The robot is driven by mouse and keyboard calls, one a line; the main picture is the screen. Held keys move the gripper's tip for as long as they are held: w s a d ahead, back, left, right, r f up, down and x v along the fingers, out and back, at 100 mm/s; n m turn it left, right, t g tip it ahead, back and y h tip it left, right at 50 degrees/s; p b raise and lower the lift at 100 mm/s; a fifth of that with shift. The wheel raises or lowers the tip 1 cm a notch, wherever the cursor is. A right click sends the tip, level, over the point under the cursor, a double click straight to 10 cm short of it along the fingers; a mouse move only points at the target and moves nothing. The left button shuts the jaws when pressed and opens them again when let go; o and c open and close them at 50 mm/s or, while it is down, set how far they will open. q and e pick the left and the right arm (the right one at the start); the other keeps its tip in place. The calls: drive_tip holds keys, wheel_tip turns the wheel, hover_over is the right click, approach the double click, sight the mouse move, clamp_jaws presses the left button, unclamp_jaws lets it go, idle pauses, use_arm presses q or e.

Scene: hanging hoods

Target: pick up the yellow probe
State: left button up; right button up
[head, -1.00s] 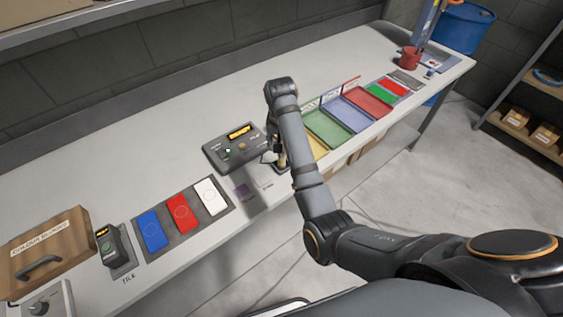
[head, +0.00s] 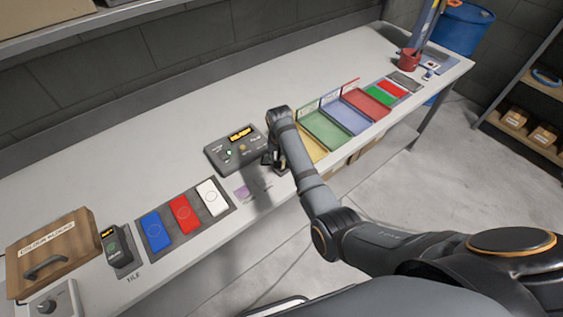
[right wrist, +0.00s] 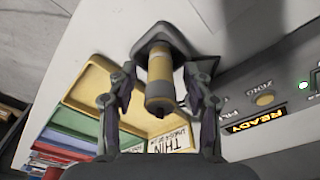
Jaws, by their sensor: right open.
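The yellow probe (right wrist: 160,68) stands in a dark grey holder (right wrist: 150,40) in the right wrist view. It has a yellow body and a grey end with a small dark tip facing the camera. My right gripper (right wrist: 160,80) is open, with one finger on each side of the probe. I see gaps between the fingers and the probe. In the head view my right gripper (head: 272,158) is low over the bench's front edge, beside the grey meter box (head: 235,151); my arm mostly hides the probe there. My left gripper is not in view.
The meter's lit display (right wrist: 255,120) reads READY. Yellow, green, blue and red trays (head: 325,130) lie right of my arm. Blue, red and white tiles (head: 182,214) lie to the left, near a wooden box (head: 50,250). The bench behind the meter is clear.

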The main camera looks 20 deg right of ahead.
drive_tip(key=shift+w+d+f, duration=0.1)
drive_tip(key=shift+f, duration=0.35)
clamp_jaws()
